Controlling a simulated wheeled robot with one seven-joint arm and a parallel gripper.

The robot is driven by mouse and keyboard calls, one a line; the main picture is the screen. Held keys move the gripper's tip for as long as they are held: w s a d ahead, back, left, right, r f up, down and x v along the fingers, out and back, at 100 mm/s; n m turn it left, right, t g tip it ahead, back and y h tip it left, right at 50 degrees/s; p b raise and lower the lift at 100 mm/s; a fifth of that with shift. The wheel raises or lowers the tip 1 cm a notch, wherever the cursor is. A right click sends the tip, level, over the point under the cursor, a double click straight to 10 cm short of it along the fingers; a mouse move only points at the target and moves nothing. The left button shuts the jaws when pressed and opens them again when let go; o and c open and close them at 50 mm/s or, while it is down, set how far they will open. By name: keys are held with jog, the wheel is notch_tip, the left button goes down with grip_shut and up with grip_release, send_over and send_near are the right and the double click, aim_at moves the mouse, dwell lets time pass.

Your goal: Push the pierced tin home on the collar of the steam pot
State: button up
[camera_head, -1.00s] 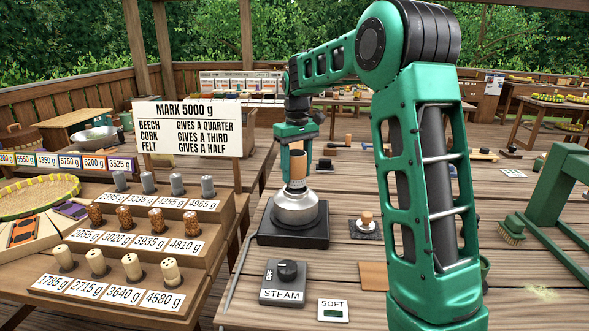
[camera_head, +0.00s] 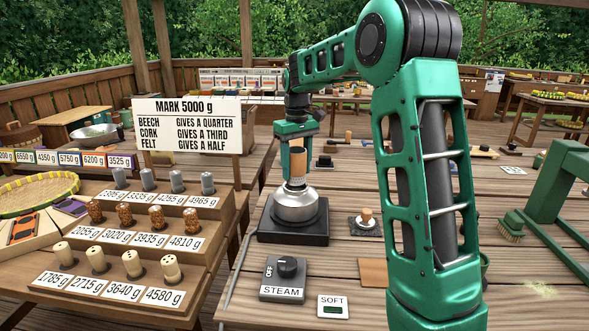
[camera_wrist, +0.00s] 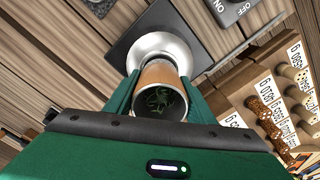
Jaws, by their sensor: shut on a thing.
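The steam pot (camera_head: 296,208) is a squat silver pot on a black square base. It also shows in the wrist view (camera_wrist: 190,52), beyond the tin. The pierced tin (camera_head: 298,163) stands upright above the pot's middle, with a tan band around it. In the wrist view the tin (camera_wrist: 160,76) is open at its near end, with green leaves inside. My gripper (camera_head: 297,165) is shut on the tin, one finger on each side. The tin's lower end meets the pot's collar area. I cannot tell how deep it sits, and the collar is largely hidden.
A steam control box (camera_head: 285,278) with a knob stands in front of the pot, beside a SOFT display (camera_head: 333,307). A small wooden-knobbed piece (camera_head: 366,217) lies to the right. Stepped racks of labelled weights (camera_head: 140,230) stand left.

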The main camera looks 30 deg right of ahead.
jog(key=shift+f, duration=1.3)
jog(key=o, duration=1.4)
jog(key=shift+c, duration=0.2)
notch_tip(320, 180, up, 11)
jog(key=shift+f, duration=0.15)
jog(key=s+d+f+m, duration=0.2)
jog(key=s, duration=0.9)
jog(key=s+d+f+m, duration=0.2)
jog(key=s, duration=0.9)
jog(key=s+a+f+m, duration=0.1)
jog(key=s+f, duration=0.4)
jog(key=s, duration=0.4)
jog(key=s+a+f+m, duration=0.1)
jog(key=s+f, duration=0.4)
jog(key=s, duration=0.5)
jog(key=shift+s+a+m, duration=0.25)
jog(key=shift+a+m, duration=0.1)
jog(key=shift+m, duration=0.45)
